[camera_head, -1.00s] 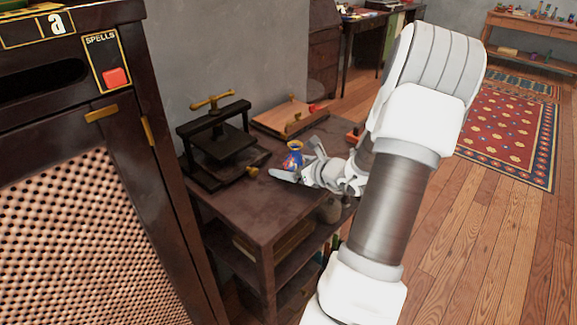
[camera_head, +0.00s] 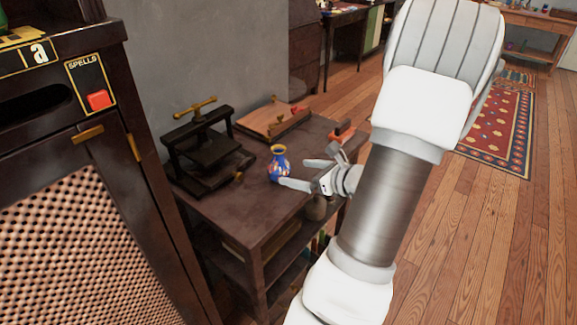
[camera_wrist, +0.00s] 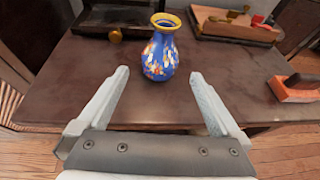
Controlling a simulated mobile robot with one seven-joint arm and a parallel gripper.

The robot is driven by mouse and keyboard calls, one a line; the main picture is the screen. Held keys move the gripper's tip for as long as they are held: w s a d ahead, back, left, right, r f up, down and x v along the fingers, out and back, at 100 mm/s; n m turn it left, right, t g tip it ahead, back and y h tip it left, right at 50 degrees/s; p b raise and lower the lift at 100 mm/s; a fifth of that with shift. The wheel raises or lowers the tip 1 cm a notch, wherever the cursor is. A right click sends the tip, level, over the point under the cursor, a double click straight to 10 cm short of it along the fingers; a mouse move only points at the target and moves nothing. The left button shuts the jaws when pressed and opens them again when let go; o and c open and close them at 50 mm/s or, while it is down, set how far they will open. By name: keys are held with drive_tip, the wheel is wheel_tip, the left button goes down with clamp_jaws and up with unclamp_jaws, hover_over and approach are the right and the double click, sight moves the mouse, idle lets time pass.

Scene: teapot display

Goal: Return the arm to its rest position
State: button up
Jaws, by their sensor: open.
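My gripper (camera_head: 298,173) is open and empty at the right edge of the dark side table (camera_head: 235,215). Its two fingers also show in the wrist view (camera_wrist: 160,92), spread apart. A small blue vase (camera_head: 279,166) with a yellow rim and a coloured pattern stands upright on the table, just beyond the fingertips. In the wrist view the vase (camera_wrist: 160,50) is centred ahead of the gap between the fingers, apart from both. My arm covers the right part of the table in the head view.
A black press (camera_head: 205,150) stands on the table's left side. A wooden board (camera_head: 272,118) lies at the back, and an orange-red tool (camera_wrist: 298,88) lies to the right. A dark cabinet (camera_head: 90,150) with a mesh front is close at left. Open floor (camera_head: 470,230) lies right.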

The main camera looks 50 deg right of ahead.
drive_tip(key=shift+s+r, duration=0.2)
drive_tip(key=shift+s, duration=0.2)
idle(0.3)
